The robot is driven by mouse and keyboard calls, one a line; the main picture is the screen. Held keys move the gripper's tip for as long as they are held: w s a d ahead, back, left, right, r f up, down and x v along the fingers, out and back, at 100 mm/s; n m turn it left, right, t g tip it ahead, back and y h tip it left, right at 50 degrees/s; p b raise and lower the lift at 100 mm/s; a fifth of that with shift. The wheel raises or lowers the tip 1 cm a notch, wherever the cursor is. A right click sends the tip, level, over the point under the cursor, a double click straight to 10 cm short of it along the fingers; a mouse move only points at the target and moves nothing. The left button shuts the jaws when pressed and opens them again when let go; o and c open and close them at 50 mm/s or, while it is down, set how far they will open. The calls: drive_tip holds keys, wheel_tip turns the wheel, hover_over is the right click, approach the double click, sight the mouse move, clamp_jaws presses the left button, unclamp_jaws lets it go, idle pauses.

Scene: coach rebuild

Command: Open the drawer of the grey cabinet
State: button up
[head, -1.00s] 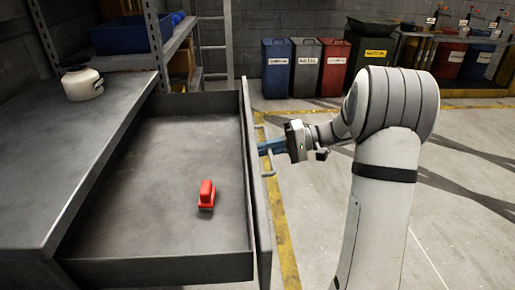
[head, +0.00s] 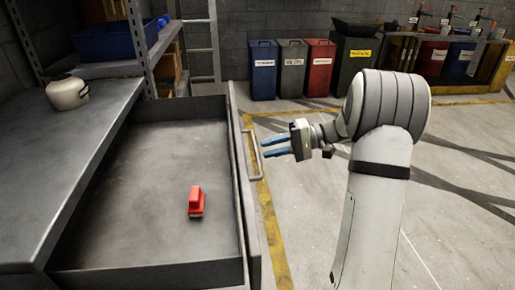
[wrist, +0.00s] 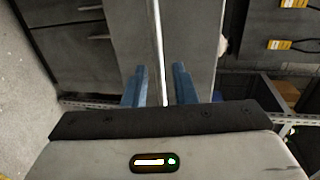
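The grey cabinet (head: 70,130) stands at the left in the head view. Its drawer (head: 135,190) is pulled far out, with the inside showing. A red object (head: 196,202) stands on the drawer floor. The drawer's bar handle (head: 252,148) is on the outer face of the drawer front (head: 240,190).
A white rounded pot (head: 68,93) stands on the cabinet top. A metal shelf with a blue crate (head: 112,40) is behind it. Blue, grey and red bins (head: 292,68) line the back wall. The floor (head: 300,220) right of the drawer is clear.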

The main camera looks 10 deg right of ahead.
drive_tip(key=v, duration=0.3)
idle(0.4)
drive_tip(key=s+a+r+g+h+p, duration=0.2)
drive_tip(key=s+a+r+h+p, duration=0.55)
drive_tip(key=s+r+p, duration=0.4)
drive_tip(key=s+d+r+t+h+p, duration=0.1)
drive_tip(key=s+r+t+h+p, duration=0.2)
drive_tip(key=s+r+h+p, duration=0.5)
drive_tip(key=s+r+p, duration=0.2)
drive_tip(key=s+p, duration=0.3)
drive_tip(key=shift+s+d+n+t+p, duration=0.3)
drive_tip(key=shift+s+d+n+p, duration=0.1)
drive_tip(key=shift+r, duration=0.1)
